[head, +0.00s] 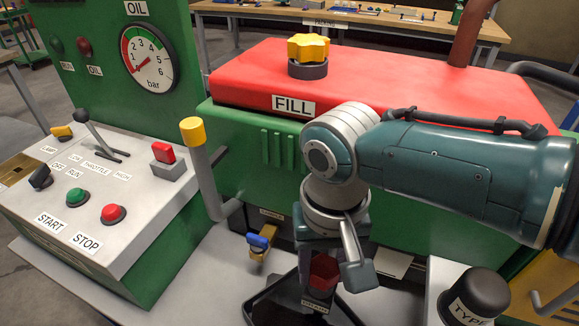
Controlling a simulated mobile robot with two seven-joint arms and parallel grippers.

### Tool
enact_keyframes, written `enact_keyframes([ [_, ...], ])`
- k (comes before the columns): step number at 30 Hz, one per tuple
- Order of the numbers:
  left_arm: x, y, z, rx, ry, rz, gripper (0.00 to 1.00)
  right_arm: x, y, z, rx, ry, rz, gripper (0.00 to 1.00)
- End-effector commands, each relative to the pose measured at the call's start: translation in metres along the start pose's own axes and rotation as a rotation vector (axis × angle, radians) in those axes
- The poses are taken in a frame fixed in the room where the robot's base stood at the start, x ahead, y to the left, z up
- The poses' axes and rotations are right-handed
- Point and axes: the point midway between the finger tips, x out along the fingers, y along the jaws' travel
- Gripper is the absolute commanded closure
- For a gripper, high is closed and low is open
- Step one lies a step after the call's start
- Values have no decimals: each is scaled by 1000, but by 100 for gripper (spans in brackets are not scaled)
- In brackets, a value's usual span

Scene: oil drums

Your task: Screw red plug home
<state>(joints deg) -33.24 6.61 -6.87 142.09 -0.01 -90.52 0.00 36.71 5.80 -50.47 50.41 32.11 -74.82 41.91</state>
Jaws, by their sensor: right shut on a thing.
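My right gripper (322,272) reaches down from the right and is shut on the red plug. The fingers and wrist partly hide the plug and its seat, so I cannot tell how deep it sits. My left gripper is not in view.
A blue-handled brass valve (262,242) is just left of my right gripper. A black tray (262,304) lies below. A yellow-topped lever (198,150) and the control panel (140,212) stand left. A red FILL tank top (400,75) lies behind.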

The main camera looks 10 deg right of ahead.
Motion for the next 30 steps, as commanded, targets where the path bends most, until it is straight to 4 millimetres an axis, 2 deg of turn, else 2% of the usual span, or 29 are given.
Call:
enact_keyframes([
  [5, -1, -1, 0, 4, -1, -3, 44, 0, 0, 0, 11, -1, 0, 100],
  [8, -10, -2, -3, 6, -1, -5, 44, -3, 0, 2, 147, -5, -1, 100],
  [12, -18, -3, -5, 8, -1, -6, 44, -2, 1, 2, 417, -5, -1, 100],
  [15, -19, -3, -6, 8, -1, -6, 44, 0, 2, 2, 525, -3, 0, 100],
  [22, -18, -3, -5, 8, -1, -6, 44, 1, 2, 1, 546, -1, 0, 100],
  [23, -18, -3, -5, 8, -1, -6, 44, 1, 2, 1, 546, -1, 0, 51],
  [30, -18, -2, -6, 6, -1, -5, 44, 1, 2, 1, 544, 0, 0, 24],
])
